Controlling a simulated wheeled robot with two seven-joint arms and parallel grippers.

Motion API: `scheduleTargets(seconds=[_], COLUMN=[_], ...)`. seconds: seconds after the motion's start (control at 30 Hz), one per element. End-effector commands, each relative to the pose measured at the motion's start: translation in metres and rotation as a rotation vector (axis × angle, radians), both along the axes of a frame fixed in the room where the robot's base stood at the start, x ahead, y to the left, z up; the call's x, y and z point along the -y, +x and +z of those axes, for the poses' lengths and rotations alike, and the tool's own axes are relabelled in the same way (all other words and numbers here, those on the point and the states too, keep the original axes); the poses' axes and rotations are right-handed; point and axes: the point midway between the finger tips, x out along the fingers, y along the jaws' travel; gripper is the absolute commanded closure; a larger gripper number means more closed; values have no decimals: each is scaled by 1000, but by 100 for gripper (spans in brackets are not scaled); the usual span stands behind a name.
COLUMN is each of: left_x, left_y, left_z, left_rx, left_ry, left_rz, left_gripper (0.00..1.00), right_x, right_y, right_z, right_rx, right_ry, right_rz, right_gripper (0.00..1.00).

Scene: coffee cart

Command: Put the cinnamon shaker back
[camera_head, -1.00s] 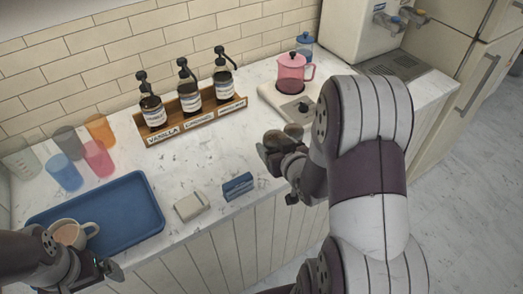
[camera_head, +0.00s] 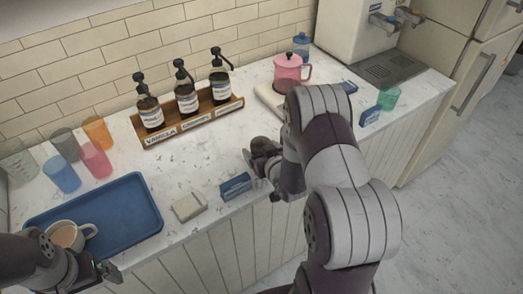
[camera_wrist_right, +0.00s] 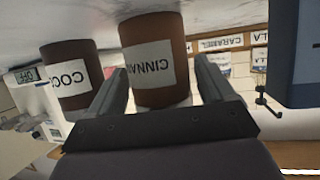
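The cinnamon shaker (camera_wrist_right: 153,65) is a brown cylinder with a white label. In the right wrist view it stands between the fingers of my right gripper (camera_wrist_right: 160,82). The fingers lie close along both its sides; I cannot tell whether they press on it. The cocoa shaker (camera_wrist_right: 68,72), of the same shape, is beside it, outside the fingers. In the head view my right gripper (camera_head: 262,160) is low over the counter's front, at a dark brown rounded top, with my arm hiding what is behind. My left gripper (camera_head: 100,271) is by the tray; its fingers are unclear.
A blue tray (camera_head: 138,205) holds a mug (camera_head: 68,236). A blue box (camera_head: 235,186) and a pale block (camera_head: 189,206) lie near the front edge. The syrup rack (camera_head: 208,115), pink pot (camera_head: 289,75) and several coloured cups stand behind. Bare counter lies between rack and block.

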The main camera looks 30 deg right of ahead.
Motion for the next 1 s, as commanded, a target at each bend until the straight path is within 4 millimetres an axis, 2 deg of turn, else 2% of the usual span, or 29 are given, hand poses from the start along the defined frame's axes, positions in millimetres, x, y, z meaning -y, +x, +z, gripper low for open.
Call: scheduleTargets(seconds=[0.27, 0.37, 0.47, 0.8, 1.0], left_x=[0, 0, 0, 0, 0], left_y=[0, 0, 0, 0, 0], left_z=[1, 7, 3, 1, 2], left_rx=[0, 0, 0, 0, 0], left_ry=[0, 0, 0, 0, 0], left_rz=[0, 0, 0, 0, 0], left_gripper=[0, 0, 0, 0, 0], right_x=[0, 0, -1, -9, -13], right_y=[0, 0, -13, -83, -107], right_z=[1, 8, 9, 39, 49], right_rx=[0, 0, -1, 0, -4], right_ry=[0, 0, 0, 0, -2], right_rz=[0, 0, -2, -2, 0], right_gripper=[7, 7, 7, 7, 7])
